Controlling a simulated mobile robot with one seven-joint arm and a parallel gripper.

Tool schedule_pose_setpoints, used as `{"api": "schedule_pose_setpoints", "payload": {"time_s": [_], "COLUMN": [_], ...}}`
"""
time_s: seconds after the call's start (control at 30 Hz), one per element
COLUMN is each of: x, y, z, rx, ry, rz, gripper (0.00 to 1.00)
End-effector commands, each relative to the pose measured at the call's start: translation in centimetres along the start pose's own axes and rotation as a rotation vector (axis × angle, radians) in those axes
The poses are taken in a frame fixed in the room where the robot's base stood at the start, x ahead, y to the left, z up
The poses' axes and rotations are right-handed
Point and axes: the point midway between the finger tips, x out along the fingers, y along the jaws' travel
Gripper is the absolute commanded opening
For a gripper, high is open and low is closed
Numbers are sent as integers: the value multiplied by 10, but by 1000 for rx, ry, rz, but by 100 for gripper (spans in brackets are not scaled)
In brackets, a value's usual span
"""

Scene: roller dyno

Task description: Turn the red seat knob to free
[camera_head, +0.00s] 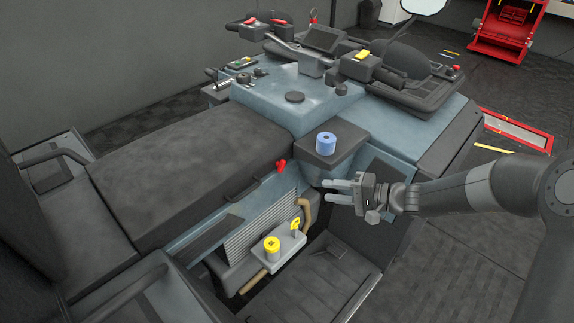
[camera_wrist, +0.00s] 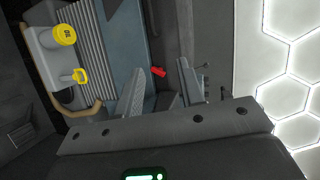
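The red seat knob (camera_head: 281,167) is small and sits on the side of the vehicle, just below the edge of the long dark seat (camera_head: 190,165). In the wrist view the red knob (camera_wrist: 158,72) shows between my two fingers, farther off than the fingertips. My gripper (camera_head: 327,191) is to the right of the knob and a little lower in the head view, with its fingers pointing left. The fingers are apart with nothing between them, and they do not touch the knob. The knob's exact turn position is too small to tell.
A blue knob (camera_head: 326,143) stands on a dark block above my gripper. A yellow cap (camera_head: 271,244) and a yellow key-like handle (camera_head: 295,224) sit on a grey box below the knob. A tan hose (camera_head: 306,214) curves beside it. A dark footwell floor (camera_head: 315,285) lies below.

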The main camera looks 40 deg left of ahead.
Motion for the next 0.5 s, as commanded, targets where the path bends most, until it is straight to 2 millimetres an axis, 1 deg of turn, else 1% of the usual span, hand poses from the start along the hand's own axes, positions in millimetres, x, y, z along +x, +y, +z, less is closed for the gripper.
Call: {"api": "schedule_pose_setpoints", "payload": {"time_s": [0.03,0.23,0.5], "x": [10,43,82], "y": [3,12,38], "z": [-5,-30,-61], "rx": [-59,-343,-702], "ry": [18,136,331], "rz": [-27,-105,-101], "gripper": [35,35,35]}}
